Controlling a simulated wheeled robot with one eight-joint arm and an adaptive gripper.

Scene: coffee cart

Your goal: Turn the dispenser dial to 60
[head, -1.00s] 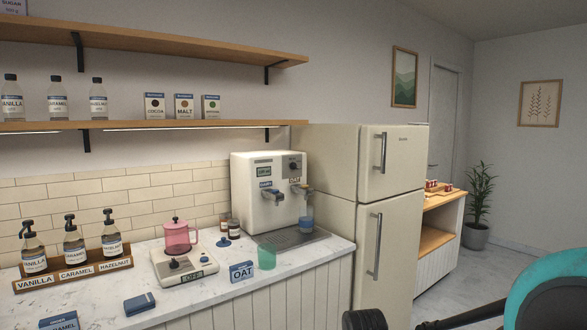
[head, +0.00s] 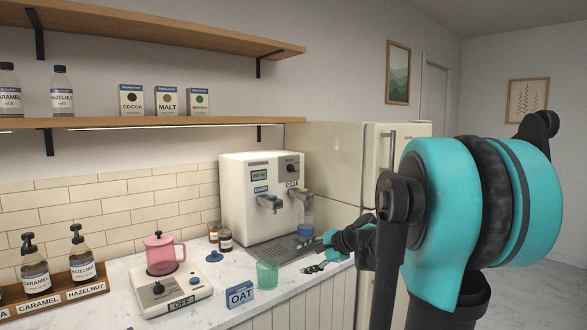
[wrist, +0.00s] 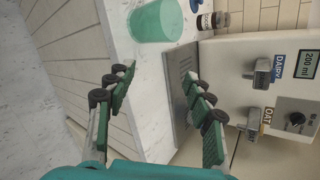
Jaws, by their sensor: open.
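The white dispenser (head: 236,212) stands at the back of the counter beside the fridge. Its black round dial (head: 291,169) is at the upper right of its front. The dial also shows at the right of the wrist view (wrist: 295,118); its pointer is too small to read. The display (head: 259,176) reads 200 ml, and shows in the wrist view (wrist: 307,65) too. My gripper (head: 316,257) is open and empty, low in front of the dispenser and below the dial. In the wrist view my gripper (wrist: 158,77) has its fingers spread, apart from the dial.
Two spouts, DAIRY (wrist: 264,72) and OAT (wrist: 256,122), jut out from the dispenser. A blue container (head: 306,229) sits under the OAT spout. A green cup (head: 267,273) and an OAT sign (head: 240,295) stand near the counter's front edge. The fridge (head: 345,170) is close on the right.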

